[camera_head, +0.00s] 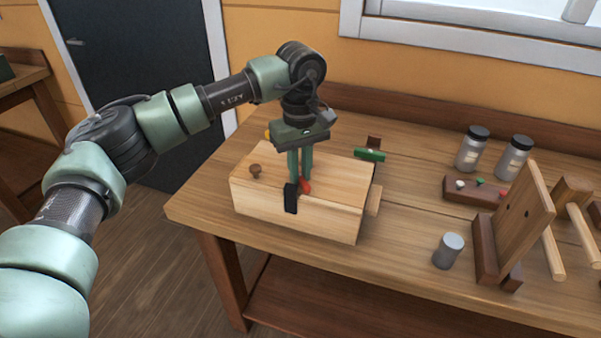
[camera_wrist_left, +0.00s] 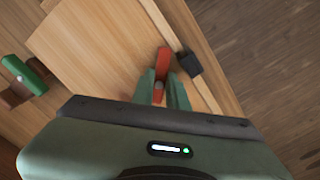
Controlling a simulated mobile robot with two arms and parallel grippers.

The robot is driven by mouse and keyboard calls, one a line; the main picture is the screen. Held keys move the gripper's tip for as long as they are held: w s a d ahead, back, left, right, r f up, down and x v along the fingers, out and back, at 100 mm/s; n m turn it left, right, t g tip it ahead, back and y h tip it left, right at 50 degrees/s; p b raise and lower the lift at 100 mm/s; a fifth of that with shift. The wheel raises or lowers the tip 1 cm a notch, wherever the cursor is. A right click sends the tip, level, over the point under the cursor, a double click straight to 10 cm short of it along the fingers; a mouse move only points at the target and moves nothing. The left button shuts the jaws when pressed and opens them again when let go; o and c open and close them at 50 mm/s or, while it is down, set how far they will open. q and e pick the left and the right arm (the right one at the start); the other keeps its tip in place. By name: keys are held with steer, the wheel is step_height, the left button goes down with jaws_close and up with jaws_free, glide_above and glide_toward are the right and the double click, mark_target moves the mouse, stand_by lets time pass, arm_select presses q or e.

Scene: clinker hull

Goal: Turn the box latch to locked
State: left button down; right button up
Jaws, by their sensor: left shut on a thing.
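The wooden box (camera_head: 325,218) sits on the workbench, with a small brown knob (camera_head: 255,171) on its lid. The box latch is a red bar (camera_head: 306,186) on the box top, also seen in the left wrist view (camera_wrist_left: 163,60). My left gripper (camera_head: 300,180) points down from above and is shut on the red latch; its fingers (camera_wrist_left: 160,90) hide part of it. A black block (camera_head: 291,198) stands at the box's front edge; in the wrist view this block (camera_wrist_left: 189,64) is beside the latch's free end, with a gap between. My right gripper is not in view.
A green-handled piece (camera_head: 370,155) is at the box's far right. Two lidded jars (camera_head: 472,149), a block with coloured knobs (camera_head: 474,190), a grey cylinder (camera_head: 448,250) and an upright wooden board (camera_head: 523,212) stand to the right. The bench (camera_head: 410,260) between them and the box is clear.

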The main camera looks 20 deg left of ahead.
arm_select(q)
steer(key=m, duration=0.4)
steer(key=shift+a+m+b, duration=0.1)
steer(key=shift+m+b, duration=0.2)
steer(key=m, duration=0.4)
steer(key=shift+a, duration=0.1)
steer(key=shift+m, duration=0.3)
steer(key=c, duration=1.4)
jaws_free()
steer(key=shift+s, duration=0.1)
step_height(320, 180, up, 8)
steer(key=shift+b, duration=0.55)
steer(key=shift+f, duration=0.1)
